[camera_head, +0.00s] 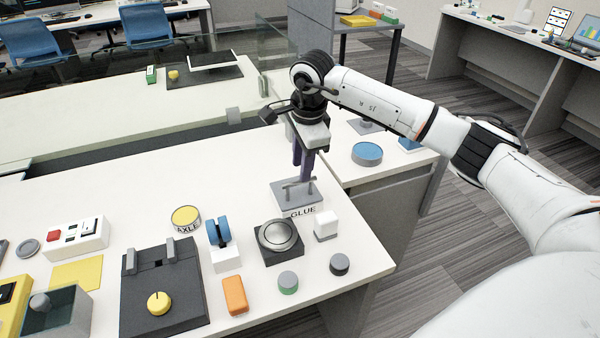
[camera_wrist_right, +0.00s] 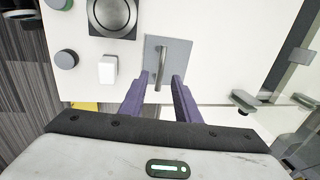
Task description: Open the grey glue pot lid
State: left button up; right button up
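The glue pot (camera_head: 301,211) is a pale box labelled GLUE near the table's right edge. Its flat grey lid (camera_head: 309,194) lies level on top and carries a raised bar handle (camera_head: 291,187). My right gripper (camera_head: 302,172) is over the lid, its purple fingers pointing down. In the right wrist view my gripper (camera_wrist_right: 162,79) is open, with one finger to each side of the handle (camera_wrist_right: 159,65) near one end; the grey lid (camera_wrist_right: 166,47) lies beyond. I see a gap between fingers and handle. My left gripper is out of view.
A white block (camera_head: 326,225) and a dark box with a round silver top (camera_head: 278,240) stand close to the pot. A blue-topped round container (camera_head: 367,154) is on the surface to the right. An AXLE pot (camera_head: 186,219) and a blue wheel on a stand are further left.

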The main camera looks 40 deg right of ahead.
aim_at(296, 183)
jog(key=shift+w+f, duration=0.25)
jog(key=shift+f, duration=0.75)
jog(key=shift+w+f, duration=0.2)
jog(key=shift+f, duration=0.8)
grip_shut()
